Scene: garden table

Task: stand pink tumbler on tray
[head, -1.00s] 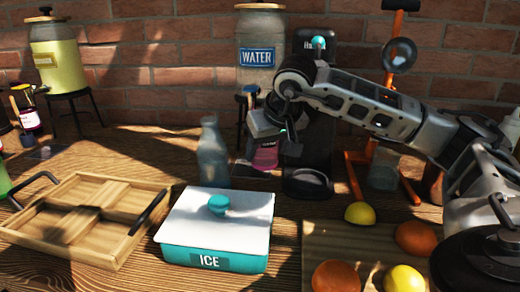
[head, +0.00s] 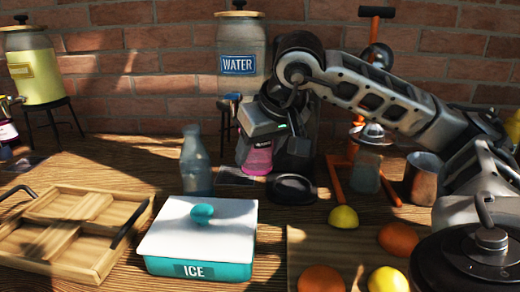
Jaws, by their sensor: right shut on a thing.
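The pink tumbler (head: 258,159) is upright in the head view, behind and right of the ice box. My right gripper (head: 262,140) is shut on its upper part from above. I cannot tell whether the tumbler's base touches the table. The wooden tray (head: 112,262) lies at the left front, with dividers and two dark handles, and looks empty. My left gripper is not in view.
A teal ice box (head: 228,268) with a white lid stands between tray and tumbler. A grey bottle (head: 197,163) stands left of the tumbler. A water dispenser (head: 240,45) is behind. Oranges (head: 398,239) and lemons (head: 343,217) are at the right front.

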